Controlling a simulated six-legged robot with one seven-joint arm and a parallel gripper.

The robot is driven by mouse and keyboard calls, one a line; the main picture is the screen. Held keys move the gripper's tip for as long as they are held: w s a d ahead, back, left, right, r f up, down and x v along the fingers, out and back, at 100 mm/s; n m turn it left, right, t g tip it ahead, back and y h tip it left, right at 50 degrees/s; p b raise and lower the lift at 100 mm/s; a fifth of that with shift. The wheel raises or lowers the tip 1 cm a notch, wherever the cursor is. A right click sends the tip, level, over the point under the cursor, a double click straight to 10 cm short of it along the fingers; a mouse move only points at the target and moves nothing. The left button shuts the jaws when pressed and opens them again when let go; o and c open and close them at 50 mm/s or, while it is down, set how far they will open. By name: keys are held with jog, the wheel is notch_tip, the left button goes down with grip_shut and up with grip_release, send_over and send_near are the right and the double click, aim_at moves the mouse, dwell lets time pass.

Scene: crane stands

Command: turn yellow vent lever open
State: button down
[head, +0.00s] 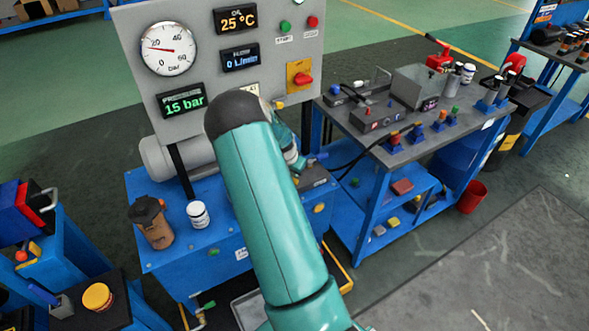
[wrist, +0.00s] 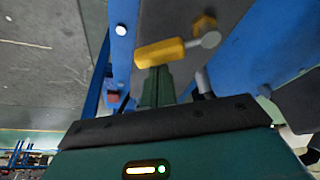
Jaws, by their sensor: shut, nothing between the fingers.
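The yellow vent lever (wrist: 160,52) shows in the wrist view as a yellow grip on a short grey arm. The arm ends in a round grey knob, with a yellow nut-like piece (wrist: 204,23) beside it. My gripper (wrist: 157,72) is shut and empty, with its green fingers at the lever's yellow grip. Whether they touch it I cannot tell. In the head view my teal arm covers part of the blue bench (head: 165,238), and the gripper and lever cannot be made out there.
A grey panel (head: 205,75) with a gauge and displays stands behind the bench; the pressure display (head: 181,101) reads 15 bar. A loaded blue cart (head: 415,130) stands to the right.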

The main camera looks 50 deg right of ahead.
jog(key=a+m, duration=0.1)
jog(key=m, duration=0.1)
jog(key=a+m+g, duration=0.1)
jog(key=m, duration=0.1)
jog(key=shift+s+a, duration=0.15)
jog(key=shift+s, duration=0.15)
jog(key=shift+a, duration=0.45)
